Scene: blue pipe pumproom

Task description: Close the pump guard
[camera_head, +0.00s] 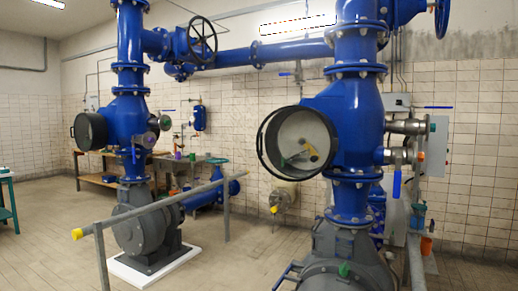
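I cannot tell for certain which part is the pump guard. A round dark-rimmed housing (301,143) on the near blue pipe column faces me, with a yellow part and a lever visible inside. A dark ring (265,146) stands at its left edge. A similar round housing (90,131) sits on the farther column. The nearer grey pump (345,262) is at the bottom, partly cut off. Neither of my grippers is in view.
A wooden workbench (110,182) stands by the back wall, and a teal-edged table (8,205) is at the left edge. A grey post (415,262) rises at lower right.

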